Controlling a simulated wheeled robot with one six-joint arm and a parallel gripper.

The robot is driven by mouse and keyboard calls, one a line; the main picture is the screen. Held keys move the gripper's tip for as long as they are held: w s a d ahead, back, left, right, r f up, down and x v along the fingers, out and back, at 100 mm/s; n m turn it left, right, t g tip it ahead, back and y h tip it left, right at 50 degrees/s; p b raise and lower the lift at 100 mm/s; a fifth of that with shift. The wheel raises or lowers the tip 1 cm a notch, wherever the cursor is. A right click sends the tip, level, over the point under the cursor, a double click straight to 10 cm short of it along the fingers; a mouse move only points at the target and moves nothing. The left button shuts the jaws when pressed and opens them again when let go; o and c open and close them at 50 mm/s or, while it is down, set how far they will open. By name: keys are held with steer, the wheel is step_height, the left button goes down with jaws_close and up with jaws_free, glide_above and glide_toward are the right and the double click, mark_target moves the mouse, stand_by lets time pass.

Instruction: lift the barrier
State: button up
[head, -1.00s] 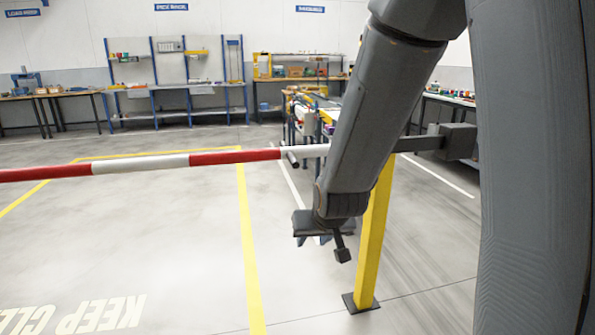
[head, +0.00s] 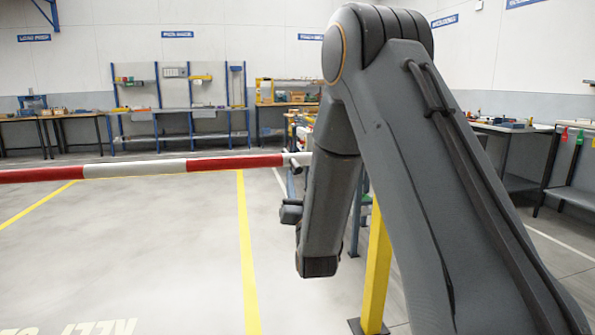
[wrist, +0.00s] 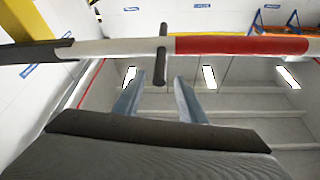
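The barrier (head: 237,163) is a red and white striped bar lying level across the head view. Its right end meets a yellow post (head: 376,280), partly behind my arm. A dark cross handle (wrist: 163,50) on the bar's white part shows in the wrist view, where the bar (wrist: 240,45) crosses the top. My gripper (wrist: 160,76) is open there, its two grey fingers pointing up toward the bar. The handle's lower end lies between the fingertips in the picture; I see no clear contact. In the head view my arm hides the fingers.
Yellow floor lines (head: 247,260) and white lettering mark the clear floor on the left. A blue-framed workbench (head: 180,112) stands at the back wall. Another bench (head: 505,127) is at the right, behind my arm.

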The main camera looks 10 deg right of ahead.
mark_target(296, 161)
steer(key=x, duration=0.6)
steer(key=shift+w+r, duration=0.1)
steer(key=shift+w, duration=0.25)
steer(key=shift+c, duration=0.3)
jaws_close()
